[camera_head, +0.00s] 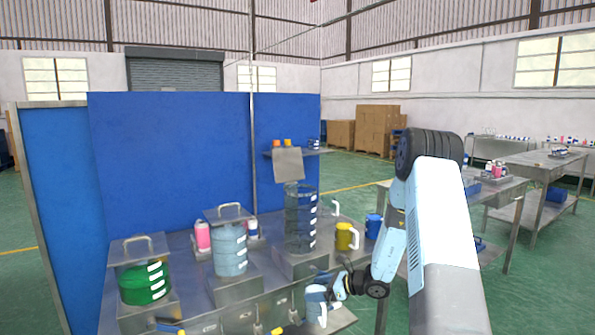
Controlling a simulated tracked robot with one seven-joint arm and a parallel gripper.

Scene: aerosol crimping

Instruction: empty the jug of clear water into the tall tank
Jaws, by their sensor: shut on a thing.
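The tall tank (300,232) is a clear, dark-looking cylinder with white level marks, standing on a grey block on the bench. A flat grey plate (288,164) shows above it; I cannot tell whether it is the tank's lid. My gripper (335,289) is low at the bench's front, in front of and below the tall tank. It is shut on a pale jug (315,300) with a white handle, which looks about upright. The jug's contents are too small to make out. The fingers are partly hidden by the jug and wrist.
A tank with green liquid (145,284) and a tank with pale blue liquid (230,250) stand to the left, both with handled lids. A yellow jug (344,237) and a blue jug (373,226) stand right of the tall tank. A blue panel (170,160) rises behind.

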